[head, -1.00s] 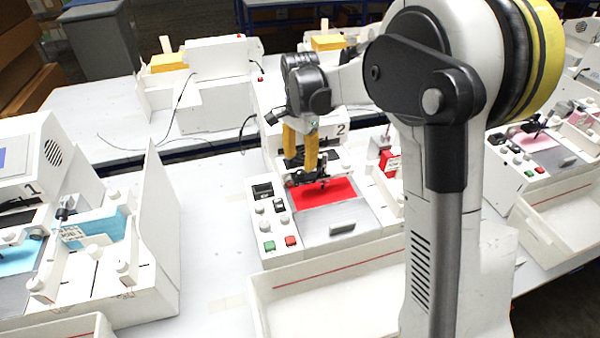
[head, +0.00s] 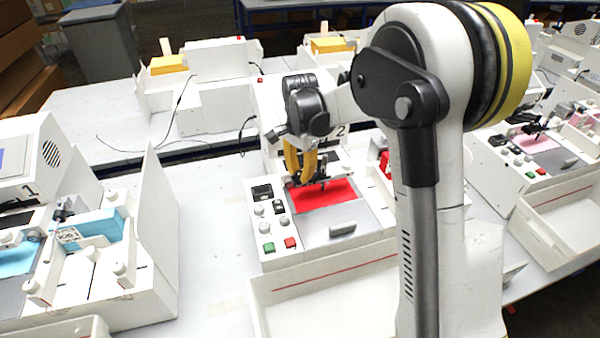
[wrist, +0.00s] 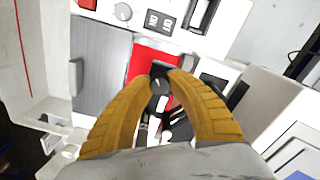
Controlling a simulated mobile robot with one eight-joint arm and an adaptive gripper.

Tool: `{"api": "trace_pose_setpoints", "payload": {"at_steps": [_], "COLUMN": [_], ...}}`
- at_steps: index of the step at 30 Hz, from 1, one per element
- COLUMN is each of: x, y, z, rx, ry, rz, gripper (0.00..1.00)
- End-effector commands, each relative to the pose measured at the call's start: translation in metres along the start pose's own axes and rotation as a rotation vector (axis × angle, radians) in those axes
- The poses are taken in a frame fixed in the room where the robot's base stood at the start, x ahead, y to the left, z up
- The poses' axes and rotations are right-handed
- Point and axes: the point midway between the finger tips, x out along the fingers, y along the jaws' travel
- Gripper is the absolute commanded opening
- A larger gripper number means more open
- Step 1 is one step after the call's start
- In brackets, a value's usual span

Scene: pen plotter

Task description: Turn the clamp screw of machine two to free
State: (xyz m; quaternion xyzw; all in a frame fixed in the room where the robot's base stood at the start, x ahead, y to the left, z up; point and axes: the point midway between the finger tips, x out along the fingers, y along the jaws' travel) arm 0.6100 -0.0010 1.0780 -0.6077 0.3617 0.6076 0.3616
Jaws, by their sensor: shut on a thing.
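Machine two (head: 340,131), a white plotter marked 2, stands mid-table with a red sheet (head: 338,196) on its grey bed. My gripper (head: 305,181) reaches down over the sheet's far left part, at the dark pen carriage. In the wrist view my yellow fingers (wrist: 161,76) curve in and close on a small round black knob with a light mark, seemingly the clamp screw (wrist: 160,87). The fingertips touch its sides. Which way its mark counts as free or tight I cannot tell. Parts of the carriage are hidden behind the fingers.
Green and red buttons (head: 279,245) and knobs line the panel left of the bed. A white open tray (head: 325,295) sits in front. Machine one (head: 30,150) stands left, with bare table between. My arm hides machine two's right side.

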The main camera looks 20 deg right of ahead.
Motion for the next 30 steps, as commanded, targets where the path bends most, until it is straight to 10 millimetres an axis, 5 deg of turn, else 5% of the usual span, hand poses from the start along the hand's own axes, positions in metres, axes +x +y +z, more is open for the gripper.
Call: {"api": "trace_pose_setpoints", "payload": {"at_steps": [14,30], "x": [0.0003,0.0003], "y": [0.0001,0.0006], "z": [0.0003,0.0003], "rx": [-0.146,-0.64], "ry": [-0.001,-0.001], "rz": [0.0,0.0], "gripper": [0.0,0.0]}}
